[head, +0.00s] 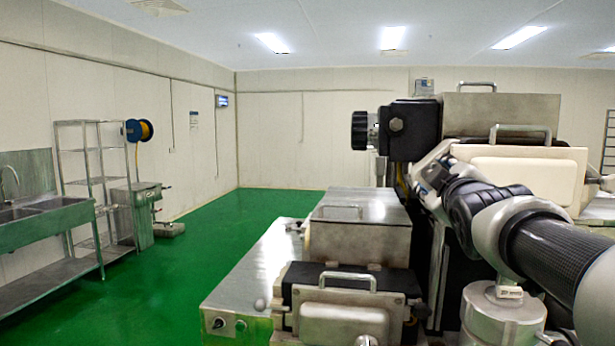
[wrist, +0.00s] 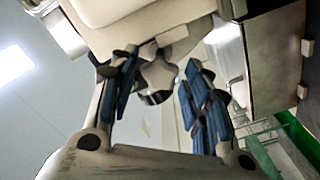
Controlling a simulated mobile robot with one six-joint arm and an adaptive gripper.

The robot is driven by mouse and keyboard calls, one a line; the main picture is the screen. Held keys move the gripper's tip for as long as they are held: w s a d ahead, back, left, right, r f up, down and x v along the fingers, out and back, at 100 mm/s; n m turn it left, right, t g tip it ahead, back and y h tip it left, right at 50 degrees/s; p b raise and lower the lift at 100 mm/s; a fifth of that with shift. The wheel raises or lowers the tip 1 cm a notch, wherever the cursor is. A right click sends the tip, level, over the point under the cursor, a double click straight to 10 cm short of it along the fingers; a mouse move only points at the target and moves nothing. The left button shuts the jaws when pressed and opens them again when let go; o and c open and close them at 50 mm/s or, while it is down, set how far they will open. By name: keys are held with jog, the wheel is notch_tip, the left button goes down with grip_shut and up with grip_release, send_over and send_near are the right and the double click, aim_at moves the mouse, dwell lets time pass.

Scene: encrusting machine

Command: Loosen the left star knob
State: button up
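A pale grey star knob (wrist: 158,76) shows in the wrist view, under the lower edge of a cream-coloured block. My gripper (wrist: 160,64) has its two blue-padded fingers on either side of this knob. The fingers stand apart, and a gap shows between the knob and the right finger. The left finger is very close to the knob, and I cannot tell whether it touches. In the head view my arm reaches to the upper machine part. My fingertips and the star knob are hidden there, so that view does not confirm which knob it is.
In the head view a cream hopper block (head: 526,172) with a handle sits behind my arm. A black box (head: 412,128) with a dark round knob (head: 359,131) is left of it. A lower steel housing (head: 357,232) stands in front. Green floor (head: 205,265) is clear to the left.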

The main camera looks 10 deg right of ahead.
jog(key=shift+o, duration=0.2)
jog(key=v, duration=1.2)
